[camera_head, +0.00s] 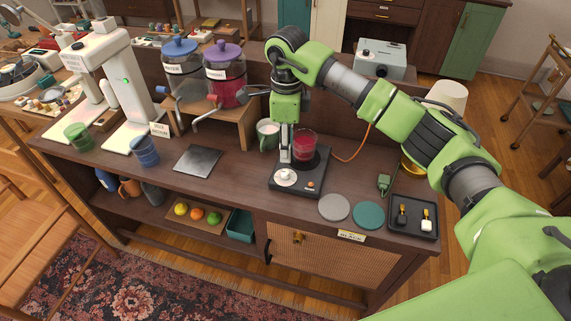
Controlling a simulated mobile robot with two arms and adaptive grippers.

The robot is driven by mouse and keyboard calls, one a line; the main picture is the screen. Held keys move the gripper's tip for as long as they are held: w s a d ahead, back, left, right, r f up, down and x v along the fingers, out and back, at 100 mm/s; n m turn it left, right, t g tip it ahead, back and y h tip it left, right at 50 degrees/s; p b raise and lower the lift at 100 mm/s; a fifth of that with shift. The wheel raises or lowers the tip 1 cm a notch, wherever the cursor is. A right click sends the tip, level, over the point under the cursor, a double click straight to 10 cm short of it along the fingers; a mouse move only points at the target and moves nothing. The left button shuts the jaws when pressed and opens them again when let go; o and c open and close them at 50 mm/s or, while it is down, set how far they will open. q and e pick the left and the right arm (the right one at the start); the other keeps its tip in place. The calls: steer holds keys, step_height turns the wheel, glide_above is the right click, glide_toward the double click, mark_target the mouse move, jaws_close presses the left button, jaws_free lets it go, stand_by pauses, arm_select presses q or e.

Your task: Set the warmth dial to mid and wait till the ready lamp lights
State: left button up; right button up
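The warmer is a flat black plate unit (313,181) on the wooden counter, with a red glass cup (305,146) standing on it. A pale round dial (286,177) sits at its front left. Its pointer setting is too small to read. A small orange-brown spot (310,184), perhaps the lamp, is at its front right; I cannot tell whether it is lit. My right gripper (286,162) points down just above and behind the dial, left of the red cup. Contact with the dial and the finger gap are unclear. My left gripper is out of view.
A pale green mug (267,134) stands close behind my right gripper. Grey (334,207) and teal (368,215) discs and a black tray (414,215) lie to the right. A dark square plate (197,160) lies left. Two drink dispensers stand behind. An orange cord runs behind the warmer.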

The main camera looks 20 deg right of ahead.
steer(key=p, duration=0.1)
glide_above(286, 172)
step_height(286, 172, down, 4)
steer(key=shift+f, duration=0.1)
step_height(286, 172, down, 5)
steer(key=shift+r+p, duration=0.15)
steer(key=shift+p, duration=0.4)
steer(key=shift+f, duration=0.3)
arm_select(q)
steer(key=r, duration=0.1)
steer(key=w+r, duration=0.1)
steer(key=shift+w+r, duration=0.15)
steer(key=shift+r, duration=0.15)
arm_select(e)
jaws_close()
